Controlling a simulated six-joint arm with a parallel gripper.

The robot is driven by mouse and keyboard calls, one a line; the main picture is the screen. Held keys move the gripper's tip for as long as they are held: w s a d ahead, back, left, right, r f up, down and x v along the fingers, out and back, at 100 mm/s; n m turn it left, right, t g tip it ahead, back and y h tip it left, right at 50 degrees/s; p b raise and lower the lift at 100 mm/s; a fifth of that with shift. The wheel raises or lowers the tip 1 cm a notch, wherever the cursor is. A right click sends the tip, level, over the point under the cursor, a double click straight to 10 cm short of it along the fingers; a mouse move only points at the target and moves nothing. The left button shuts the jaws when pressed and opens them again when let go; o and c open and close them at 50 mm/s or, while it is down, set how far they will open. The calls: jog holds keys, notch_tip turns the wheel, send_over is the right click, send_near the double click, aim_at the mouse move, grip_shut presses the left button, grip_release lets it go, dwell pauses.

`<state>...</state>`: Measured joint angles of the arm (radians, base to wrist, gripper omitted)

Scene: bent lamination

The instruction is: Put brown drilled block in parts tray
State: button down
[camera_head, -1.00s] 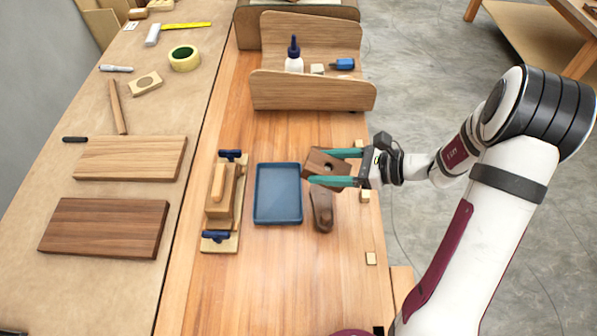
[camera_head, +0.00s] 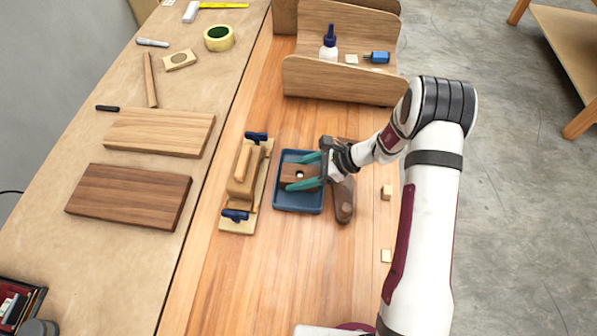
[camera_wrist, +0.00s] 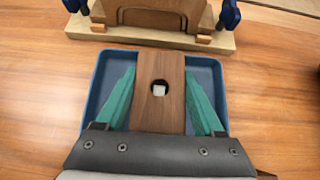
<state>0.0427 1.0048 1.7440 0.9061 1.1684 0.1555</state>
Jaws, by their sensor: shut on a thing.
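The brown drilled block (camera_head: 299,177) is between the green fingers of my gripper (camera_head: 303,171), which is shut on it. In the wrist view the block (camera_wrist: 160,80) shows its round hole, with something pale visible through it. My gripper also shows there (camera_wrist: 160,100). The blue parts tray (camera_head: 298,209) lies on the bench, and the block is over it. In the wrist view the tray rim (camera_wrist: 97,85) shows on both sides of the block. I cannot tell whether the block touches the tray floor.
A clamped wooden form (camera_head: 246,180) stands just left of the tray. A dark wooden tool (camera_head: 344,198) lies just right of it, partly hidden by my gripper. A wooden holder (camera_head: 340,85) with a glue bottle (camera_head: 328,43) stands behind. The front bench is clear.

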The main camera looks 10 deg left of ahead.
jog(key=shift+f, duration=0.1)
grip_release()
jog(key=v, duration=1.2)
jog(key=s+a+r+n+g+h, duration=0.1)
jog(key=s+r+n+h, duration=0.3)
jog(key=s+r, duration=0.65)
jog(key=s+d+r+n+h, duration=0.1)
jog(key=s+n, duration=0.1)
jog(key=s, duration=0.3)
jog(key=s+d+r+n+h, duration=0.1)
jog(key=s+n+h, duration=0.1)
jog(key=s, duration=0.4)
jog(key=s+d+r+n+t+h, duration=0.1)
jog(key=s+d+n, duration=0.1)
jog(key=s+n, duration=0.2)
jog(key=shift+s+h, duration=0.3)
jog(key=shift+s, duration=0.7)
